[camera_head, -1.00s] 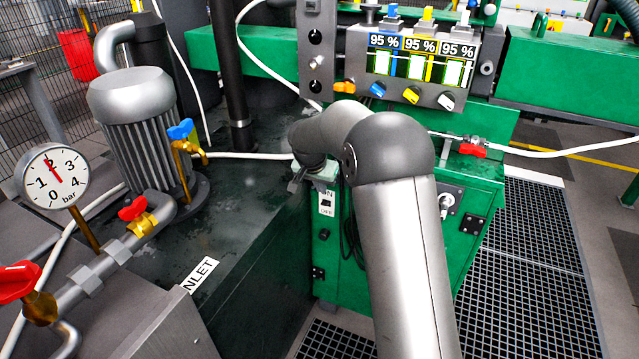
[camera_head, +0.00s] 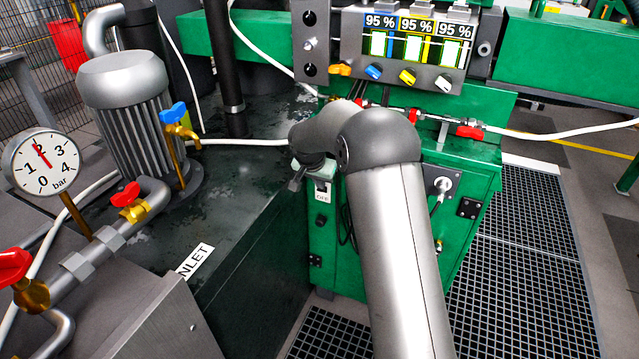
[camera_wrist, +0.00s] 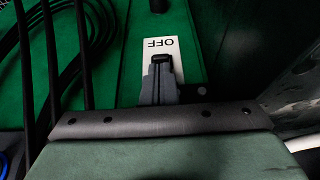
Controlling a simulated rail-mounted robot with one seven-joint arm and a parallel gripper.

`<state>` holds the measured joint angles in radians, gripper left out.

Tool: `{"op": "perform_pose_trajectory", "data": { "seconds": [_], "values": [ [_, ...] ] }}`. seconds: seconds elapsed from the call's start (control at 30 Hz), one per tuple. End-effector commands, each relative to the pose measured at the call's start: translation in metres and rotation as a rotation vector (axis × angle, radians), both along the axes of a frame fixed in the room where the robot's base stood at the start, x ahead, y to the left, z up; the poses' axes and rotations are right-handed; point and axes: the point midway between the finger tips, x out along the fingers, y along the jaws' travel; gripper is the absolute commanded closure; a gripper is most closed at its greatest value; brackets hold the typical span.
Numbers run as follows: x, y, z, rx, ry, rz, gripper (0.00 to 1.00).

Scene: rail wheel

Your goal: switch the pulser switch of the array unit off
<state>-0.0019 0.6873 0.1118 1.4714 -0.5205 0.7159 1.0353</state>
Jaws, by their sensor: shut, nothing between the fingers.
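The array unit is a green cabinet (camera_head: 470,200) with a panel of 95 % displays above it. On its left front a white label (camera_head: 321,196) sits just below my gripper (camera_head: 296,182). In the wrist view this label (camera_wrist: 160,46) reads OFF, upside down. My gripper (camera_wrist: 161,62) is shut, its dark fingertips overlapping the label's lower part in that view. I cannot tell whether they touch the panel. The pulser switch is not distinguishable; the label's other end is covered by my gripper. A dark round knob (camera_wrist: 158,5) sits beyond the label.
Black cables (camera_wrist: 70,60) hang beside the label. The pump motor (camera_head: 130,100), pressure gauge (camera_head: 41,162) and red-handled valves (camera_head: 125,195) stand at the left. A red valve (camera_head: 470,131) is above the cabinet. Grated floor (camera_head: 530,250) lies to the right.

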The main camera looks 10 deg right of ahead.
Motion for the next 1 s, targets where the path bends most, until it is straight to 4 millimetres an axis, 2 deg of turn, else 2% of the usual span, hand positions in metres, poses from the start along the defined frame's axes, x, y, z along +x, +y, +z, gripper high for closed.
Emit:
{"op": "perform_pose_trajectory", "data": {
  "seconds": [0.03, 1.0],
  "values": [
    [-0.0005, 0.0013, -0.0055, -0.007, -0.011, 0.002, 1.0],
    [-0.0065, 0.0056, -0.0106, -0.092, -0.132, 0.003, 1.0]
  ]
}}
